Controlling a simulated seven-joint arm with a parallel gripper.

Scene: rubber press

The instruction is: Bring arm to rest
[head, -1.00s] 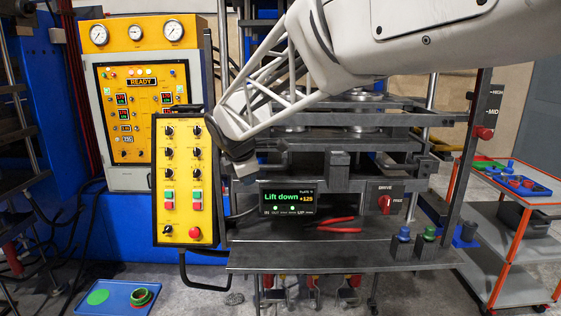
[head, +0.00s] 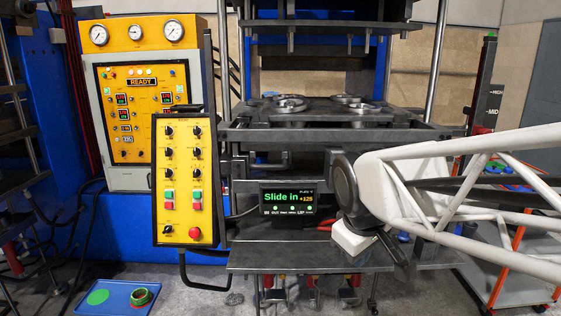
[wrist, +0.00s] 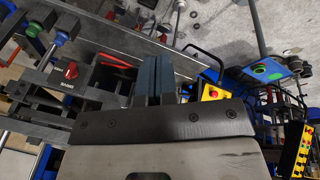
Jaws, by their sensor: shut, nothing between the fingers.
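My gripper (wrist: 153,80) shows in the wrist view with its two dark fingers together and nothing between them. In the head view my arm reaches in from the right, and its wrist end hangs in front of the press's lower shelf (head: 300,259), right of the display (head: 289,198). The fingertips are hard to make out there. The display reads "Slide in". Red-handled pliers (head: 322,228) lie on the shelf, partly hidden behind my wrist; their red handles also show left of the fingers in the wrist view (wrist: 113,60).
A plate with ring-shaped parts (head: 290,103) sits in the open press. The yellow control box (head: 182,180) stands left of the shelf. An orange-framed trolley (head: 500,285) is at right, behind my arm. A blue tray (head: 112,302) lies on the floor.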

